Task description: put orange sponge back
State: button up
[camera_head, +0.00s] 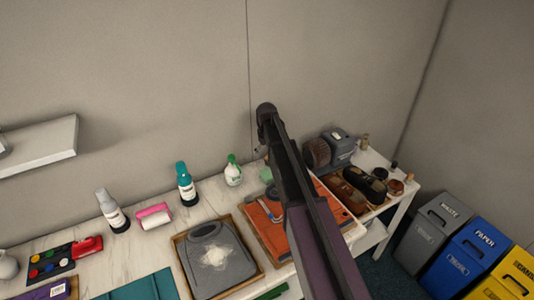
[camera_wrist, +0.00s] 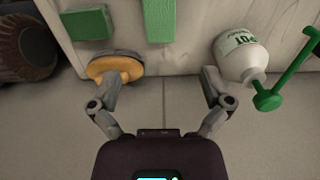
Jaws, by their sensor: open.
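A round orange-yellow pad with a greyish rim, which looks like the orange sponge (camera_wrist: 115,68), lies at the back edge of the pale worktop in the wrist view. It is at the left finger's tip; I cannot tell whether they touch. My gripper (camera_wrist: 159,76) is open, with nothing visible between its spread fingers. In the head view my arm reaches toward the back wall and its dark end shows near the top, but the fingers cannot be made out. I do not see the sponge there; my arm may hide it.
Green blocks (camera_wrist: 90,23) lie beyond the sponge. A dark bristle roller (camera_wrist: 25,50) is at left. In the head view, shoes (camera_head: 365,182) and an orange mat (camera_head: 330,195) flank my arm.

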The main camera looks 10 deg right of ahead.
jog(key=shift+s, duration=0.15)
dwell(0.5)
jog(key=s+m, duration=0.3)
jog(key=s, duration=2.6)
jog(key=shift+s+d+m, duration=0.15)
jog(key=shift+d+m, duration=0.05)
jog(key=shift+m, duration=0.1)
